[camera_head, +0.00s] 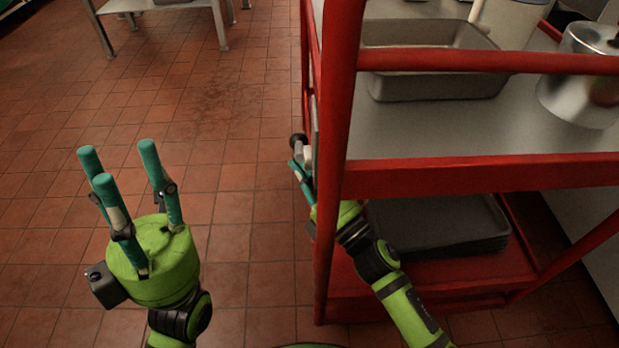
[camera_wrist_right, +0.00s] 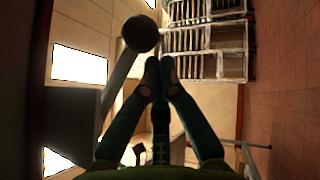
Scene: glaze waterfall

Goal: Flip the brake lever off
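The brake lever is a pale grey bar with a round black knob (camera_head: 298,140), on the left side of the red rack (camera_head: 340,110). In the right wrist view the knob (camera_wrist_right: 141,34) and its grey bar (camera_wrist_right: 120,80) show up close. My right gripper (camera_head: 297,170) is beside the lever, partly hidden behind the rack's post. In the wrist view its fingertips (camera_wrist_right: 159,68) are together, just right of the bar and below the knob, with nothing seen between them. Contact with the lever cannot be told. My left gripper (camera_head: 120,165) is open and empty, fingers up, over the floor.
The rack's upper shelf holds a grey pan (camera_head: 435,85) and a metal pot (camera_head: 585,85). Grey trays (camera_head: 440,240) lie on its lower level. A metal table (camera_head: 160,5) stands far back left. The tiled floor (camera_head: 230,110) left of the rack is clear.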

